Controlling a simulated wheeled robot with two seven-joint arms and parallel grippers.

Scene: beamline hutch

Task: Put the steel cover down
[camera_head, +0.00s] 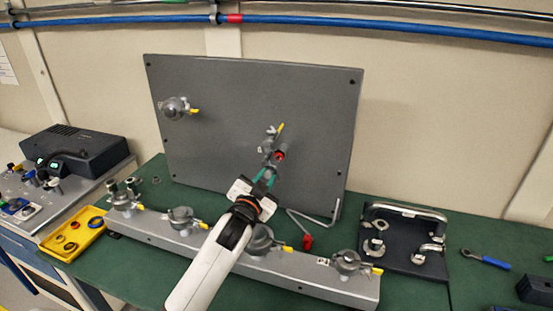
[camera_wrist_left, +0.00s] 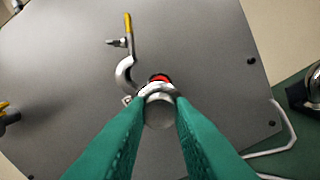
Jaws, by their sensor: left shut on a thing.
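The steel cover (camera_wrist_left: 159,111) is a small round silver cap. In the left wrist view it sits between the green fingertips of my left gripper (camera_wrist_left: 160,118), which is shut on it. The gripper (camera_head: 268,178) is in front of the grey upright panel (camera_head: 225,90). Just behind the cover is a port with a red ring (camera_wrist_left: 160,78); it also shows in the head view (camera_head: 281,156). A steel clamp with a yellow handle (camera_wrist_left: 125,72) hangs open beside the port. I cannot tell whether the cover touches the port. My right gripper is out of view.
A long grey rail (camera_head: 315,278) with several clamped fittings runs along the front of the green bench (camera_head: 150,183). A yellow tray (camera_head: 92,215) with rings is at left. A dark rack (camera_head: 405,265) with clamps stands right, beside a blue-handled wrench (camera_head: 487,259).

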